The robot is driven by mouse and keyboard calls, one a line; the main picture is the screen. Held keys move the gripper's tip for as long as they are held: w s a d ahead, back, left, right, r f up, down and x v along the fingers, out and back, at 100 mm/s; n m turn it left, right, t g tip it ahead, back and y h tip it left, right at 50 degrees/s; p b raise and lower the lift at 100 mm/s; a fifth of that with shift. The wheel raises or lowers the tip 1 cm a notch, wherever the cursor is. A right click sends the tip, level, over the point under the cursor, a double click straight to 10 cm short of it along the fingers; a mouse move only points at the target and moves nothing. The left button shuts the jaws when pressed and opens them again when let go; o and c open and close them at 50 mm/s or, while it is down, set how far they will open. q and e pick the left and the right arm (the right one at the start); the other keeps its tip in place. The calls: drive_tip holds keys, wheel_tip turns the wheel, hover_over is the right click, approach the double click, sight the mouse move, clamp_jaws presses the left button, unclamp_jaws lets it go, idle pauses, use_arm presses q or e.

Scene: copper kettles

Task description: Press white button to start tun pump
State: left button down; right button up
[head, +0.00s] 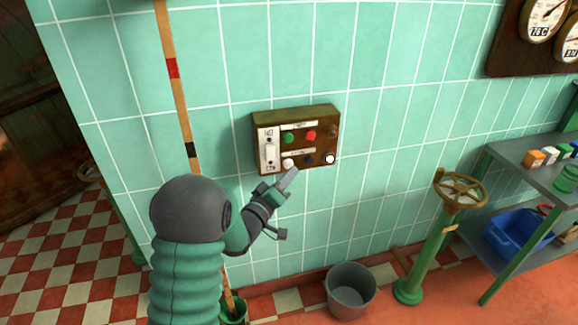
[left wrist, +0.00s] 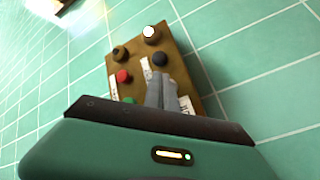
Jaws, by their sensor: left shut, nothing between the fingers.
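A brown control box (head: 262,121) is fixed to the tiled wall; it also shows in the left wrist view (left wrist: 186,60). Its lower row has a white button (head: 288,162) at left, a black button (head: 308,160) and a glowing white light or button (head: 330,159) at right. My left gripper (head: 292,172) is shut and empty, its fingertips just below and right of the left white button. I cannot tell if they touch it. In the left wrist view the fingers (left wrist: 161,82) point at the box and hide that button. My right gripper is out of view.
A striped pole (head: 180,105) leans left. Below are a grey bucket (head: 350,290) and a valve wheel (head: 460,190).

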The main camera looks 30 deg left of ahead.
use_arm(q)
drive_tip(key=s+d, duration=0.3)
drive_tip(key=shift+s+d, duration=0.1)
drive_tip(key=shift+d, duration=0.3)
idle(0.8)
drive_tip(key=s+d+f+m+g, duration=0.55)
drive_tip(key=d+f+g, duration=0.3)
drive_tip(key=f, duration=0.35)
drive_tip(key=s+d+f+m+g+h, duration=0.1)
drive_tip(key=s+d+f+m+g, duration=0.2)
drive_tip(key=s, duration=0.5)
drive_tip(key=s+d+f+m+g, duration=0.1)
drive_tip(key=s+d+m+g, duration=0.1)
drive_tip(key=s+d+g, duration=0.45)
wheel_tip(320, 180, up, 25)
drive_tip(key=s+a+t+p, duration=0.1)
drive_tip(key=a+p, duration=0.1)
drive_tip(key=p, duration=2.3)
drive_tip(key=shift+s+a+t, duration=0.15)
drive_tip(key=shift+s+t, duration=0.25)
